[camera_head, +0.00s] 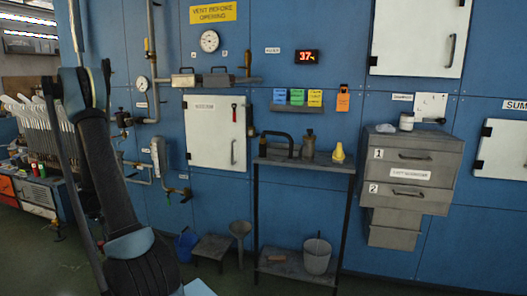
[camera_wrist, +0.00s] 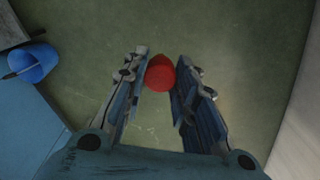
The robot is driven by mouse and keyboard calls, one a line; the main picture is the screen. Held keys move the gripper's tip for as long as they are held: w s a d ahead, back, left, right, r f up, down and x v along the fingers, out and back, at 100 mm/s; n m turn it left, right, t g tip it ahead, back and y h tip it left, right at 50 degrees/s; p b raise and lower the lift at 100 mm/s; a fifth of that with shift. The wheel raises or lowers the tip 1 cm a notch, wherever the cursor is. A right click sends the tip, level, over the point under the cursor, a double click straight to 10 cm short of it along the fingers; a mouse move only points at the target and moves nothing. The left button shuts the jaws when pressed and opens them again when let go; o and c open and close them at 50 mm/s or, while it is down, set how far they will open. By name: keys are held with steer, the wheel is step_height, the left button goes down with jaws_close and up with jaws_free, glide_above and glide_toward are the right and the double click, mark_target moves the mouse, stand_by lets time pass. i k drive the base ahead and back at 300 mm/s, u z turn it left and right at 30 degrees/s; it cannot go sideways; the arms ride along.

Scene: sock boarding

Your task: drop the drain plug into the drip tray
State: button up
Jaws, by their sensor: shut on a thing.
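My gripper (camera_wrist: 161,75) shows in the wrist view, with its two fingers closed on either side of a red, round-ended piece, which I take for the drain plug (camera_wrist: 160,74). The plug sits at the fingertips, above a green floor. The gripper and plug do not show in the head view. I cannot make out the drip tray for certain in either view.
A blue bucket (camera_head: 186,243) stands by a low stool (camera_head: 213,246) and a funnel (camera_head: 240,232); the bucket also shows in the wrist view (camera_wrist: 35,65). A shelf stand (camera_head: 301,163) holds a grey bucket (camera_head: 317,262) below. Grey drawers (camera_head: 412,172) hang right.

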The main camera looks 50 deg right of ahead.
mark_target(282, 153)
steer(key=k, duration=1)
steer(key=z, duration=1.55)
steer(key=i, duration=0.45)
